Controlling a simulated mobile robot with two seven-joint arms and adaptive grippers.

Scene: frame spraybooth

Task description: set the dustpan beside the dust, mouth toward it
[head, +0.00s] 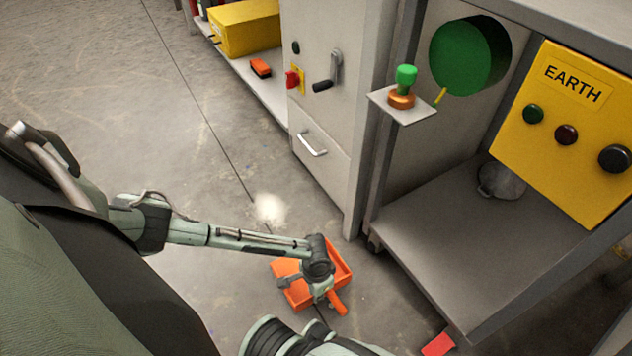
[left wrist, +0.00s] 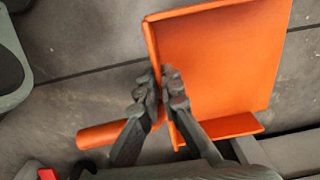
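The orange dustpan (head: 286,268) is at lower middle in the head view, low over or on the floor; I cannot tell which. Its handle points to the lower right, and its open side seems to face up-left, partly hidden by my gripper. The pale dust pile (head: 269,208) lies on the floor just beyond it, apart from it. My left gripper (head: 320,288) is at the pan's handle end. In the left wrist view its fingers (left wrist: 160,82) pinch the back wall of the dustpan (left wrist: 215,60), beside the handle. My right gripper is not seen.
A grey cabinet (head: 330,165) and an open metal booth (head: 450,245) stand to the right. A red piece (head: 438,345) is near the booth's front corner. An orange brush-like block (head: 260,68) lies on the low shelf. The floor left of the dust is clear.

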